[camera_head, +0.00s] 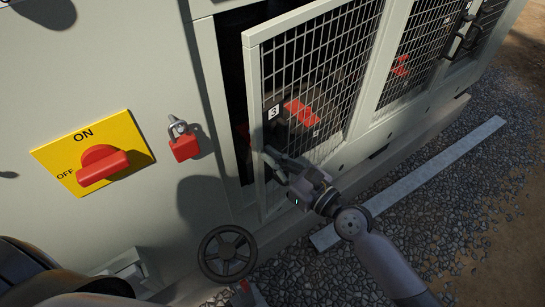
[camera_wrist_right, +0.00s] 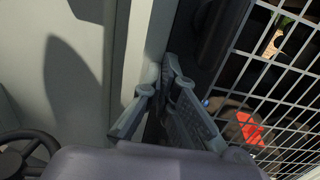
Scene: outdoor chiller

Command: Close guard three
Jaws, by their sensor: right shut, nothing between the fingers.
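Guard three (camera_head: 255,110) is a mesh door in a pale frame with a "3" label, and it stands ajar. A dark gap shows between its left edge and the cabinet. My right gripper (camera_head: 274,160) is at the guard's lower left edge, shut with nothing held. In the right wrist view the fingers (camera_wrist_right: 166,88) are beside a dark upright handle (camera_wrist_right: 215,35) and the mesh (camera_wrist_right: 285,75). Whether they touch the guard I cannot tell. My left gripper is not in view.
A yellow panel with a red ON/OFF switch (camera_head: 103,165) and a red padlock (camera_head: 185,147) are on the cabinet at left. A black handwheel (camera_head: 227,253) is below. More mesh guards (camera_head: 425,45) continue right. Gravel (camera_head: 430,215) with a pale strip (camera_head: 440,168) lies in front.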

